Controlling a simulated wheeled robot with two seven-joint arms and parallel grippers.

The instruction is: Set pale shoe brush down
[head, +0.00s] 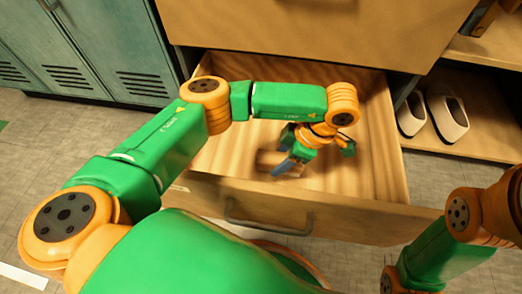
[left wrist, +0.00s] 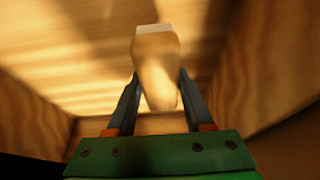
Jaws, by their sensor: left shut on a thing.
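The pale shoe brush (left wrist: 157,75) is between the two fingers of my left gripper (left wrist: 152,100) in the left wrist view, with its blocky pale end pointing away. My left gripper (head: 287,166) is shut on it, inside the open wooden drawer (head: 375,165). In the head view the brush is mostly hidden by the gripper and hard to make out. Whether the brush touches the drawer floor, I cannot tell. My right arm shows at the lower right of the head view, but its gripper is out of view.
The drawer's front with its dark handle (head: 268,227) faces me, and its walls stand close around the gripper. Pale shoes (head: 447,117) stand on a shelf to the right. Teal lockers (head: 100,45) stand at the left. The drawer floor around the gripper looks bare.

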